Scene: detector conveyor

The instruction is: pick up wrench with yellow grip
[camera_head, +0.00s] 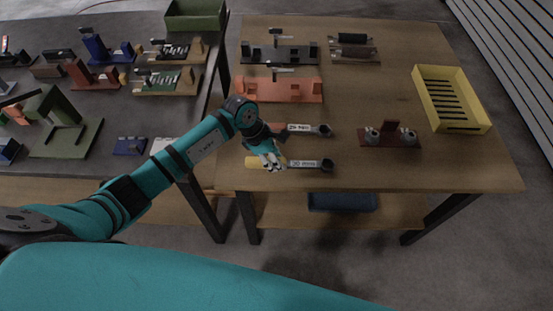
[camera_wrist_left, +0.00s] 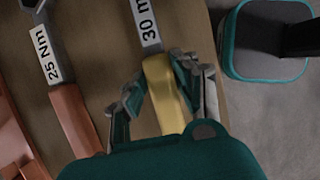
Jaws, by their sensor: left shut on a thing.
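The wrench with yellow grip (camera_head: 252,162) lies near the front edge of the wooden table, its head pointing right and its label starting "30". In the left wrist view its yellow grip (camera_wrist_left: 163,95) runs between the fingers of my left gripper (camera_wrist_left: 160,95). My left gripper (camera_head: 272,160) is shut on the yellow grip. I cannot tell whether the wrench is lifted off the table. A second wrench with an orange-red grip (camera_wrist_left: 75,120) and a "25 Nm" label lies beside it, and it also shows behind the gripper in the head view (camera_head: 305,129). My right gripper is not in view.
Behind the wrenches are an orange rack (camera_head: 290,91) and a dark rack (camera_head: 290,53). A brown holder (camera_head: 390,139) and a yellow crate (camera_head: 474,126) are on the right. A grey table (camera_head: 55,178) with several fixtures stands left.

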